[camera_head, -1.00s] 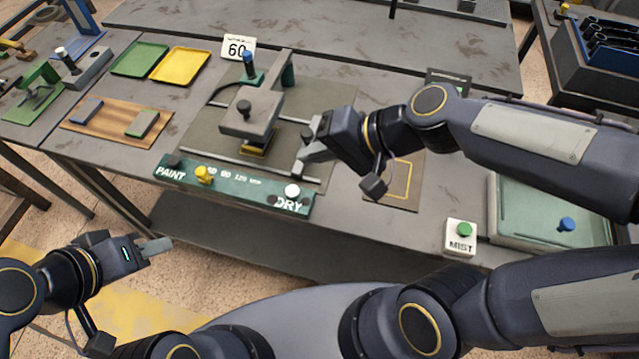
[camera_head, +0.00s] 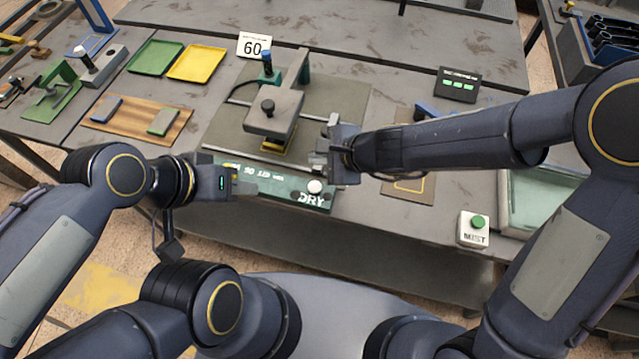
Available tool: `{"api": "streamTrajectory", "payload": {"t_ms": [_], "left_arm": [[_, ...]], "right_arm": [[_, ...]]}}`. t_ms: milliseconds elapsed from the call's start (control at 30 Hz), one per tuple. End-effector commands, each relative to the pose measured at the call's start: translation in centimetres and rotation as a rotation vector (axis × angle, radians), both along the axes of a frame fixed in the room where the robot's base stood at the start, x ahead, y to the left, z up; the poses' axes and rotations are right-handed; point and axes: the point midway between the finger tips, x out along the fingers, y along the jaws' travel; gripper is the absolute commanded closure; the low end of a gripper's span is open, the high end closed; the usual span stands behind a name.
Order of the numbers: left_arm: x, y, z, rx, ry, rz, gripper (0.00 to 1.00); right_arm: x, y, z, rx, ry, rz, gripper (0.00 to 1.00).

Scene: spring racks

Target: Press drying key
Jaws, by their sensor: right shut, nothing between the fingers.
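The green control panel (camera_head: 280,187) runs along the table's front edge. The white round key (camera_head: 315,186) sits near its right end, just above the word DRY. My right gripper (camera_head: 322,162) is shut and empty, just behind the white key. A gap to the key cannot be judged. My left gripper (camera_head: 246,187) is in front of the panel's left part and hides the PAINT label and most of the yellow knob. Whether its fingers are open or shut is unclear.
A grey press (camera_head: 274,118) stands behind the panel beside a sign reading 60 (camera_head: 254,46). A MIST box with a green button (camera_head: 473,229) is at the right front. A small display (camera_head: 458,85) shows green lights. Green and yellow trays (camera_head: 196,63) lie at the left.

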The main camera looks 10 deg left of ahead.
Motion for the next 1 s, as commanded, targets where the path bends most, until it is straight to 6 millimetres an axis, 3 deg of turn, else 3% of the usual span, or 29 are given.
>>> {"api": "streamTrajectory", "payload": {"t_ms": [367, 800, 1000], "left_arm": [[0.0, 0.0, -1.2, 0.0, 0.0, 0.0, 0.64], [0.0, 0.0, -6.7, 0.0, 0.0, 0.0, 0.64], [0.0, 0.0, -8.3, 0.0, 0.0, 0.0, 0.64]], "right_arm": [[0.0, -0.1, -1.3, 0.0, 0.0, 0.0, 1.0], [0.0, -0.1, -7.4, 0.0, -0.001, 0.001, 1.0], [0.0, 0.0, -8.8, 0.001, -0.001, 0.001, 1.0]]}}
